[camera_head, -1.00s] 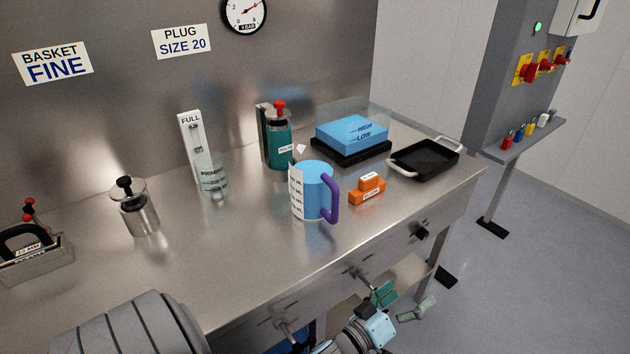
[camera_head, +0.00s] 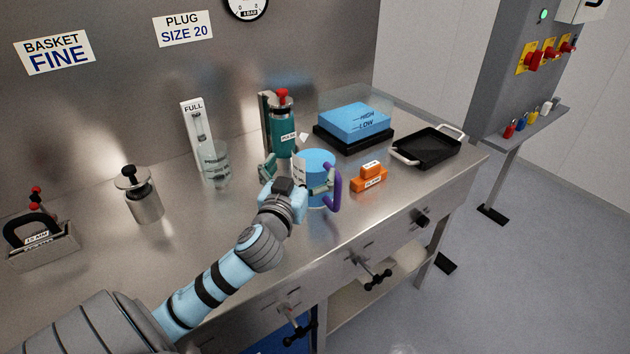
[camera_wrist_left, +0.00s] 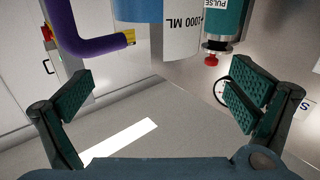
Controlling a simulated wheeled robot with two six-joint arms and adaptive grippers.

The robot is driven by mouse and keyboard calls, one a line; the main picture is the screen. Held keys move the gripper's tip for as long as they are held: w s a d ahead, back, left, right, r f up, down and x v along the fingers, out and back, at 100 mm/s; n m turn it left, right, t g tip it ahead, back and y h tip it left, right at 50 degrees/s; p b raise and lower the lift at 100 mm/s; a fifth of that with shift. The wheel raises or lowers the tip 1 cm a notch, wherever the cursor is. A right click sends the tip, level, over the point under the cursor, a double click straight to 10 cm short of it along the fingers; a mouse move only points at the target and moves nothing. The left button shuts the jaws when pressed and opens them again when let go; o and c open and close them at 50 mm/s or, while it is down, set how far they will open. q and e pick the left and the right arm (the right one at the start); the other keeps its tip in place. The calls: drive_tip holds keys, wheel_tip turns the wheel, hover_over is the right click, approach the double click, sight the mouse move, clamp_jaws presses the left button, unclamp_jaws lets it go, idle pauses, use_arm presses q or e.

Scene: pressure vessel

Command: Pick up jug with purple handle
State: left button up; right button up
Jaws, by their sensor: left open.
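The blue jug (camera_head: 317,162) stands upright on the steel bench, with its purple handle (camera_head: 337,188) on the right side. In the left wrist view, the jug body (camera_wrist_left: 140,9) is cut off at the top edge and the purple handle (camera_wrist_left: 88,40) is at upper left. My left gripper (camera_head: 297,174) is open and empty, just in front of the jug. One finger is left of the jug and the other overlaps its right part near the handle. I cannot tell whether they touch. The forearm and wrist hide the bench below. My right gripper does not show.
Orange blocks (camera_head: 369,178) sit right of the jug. A teal canister (camera_head: 283,135) with a red knob stands close behind it. A blue block (camera_head: 354,121) on a black base and a black tray (camera_head: 428,147) are farther back right. A steel canister (camera_head: 142,203) stands at left.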

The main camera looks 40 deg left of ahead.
sight(306, 159)
use_arm(q)
drive_tip(key=x, duration=0.3)
drive_tip(key=shift+w+a+f, duration=0.15)
drive_tip(key=shift+w+a, duration=0.1)
drive_tip(key=x, duration=0.5)
drive_tip(key=shift+w+d, duration=0.1)
drive_tip(key=shift+d, duration=0.15)
drive_tip(key=c, duration=1.4)
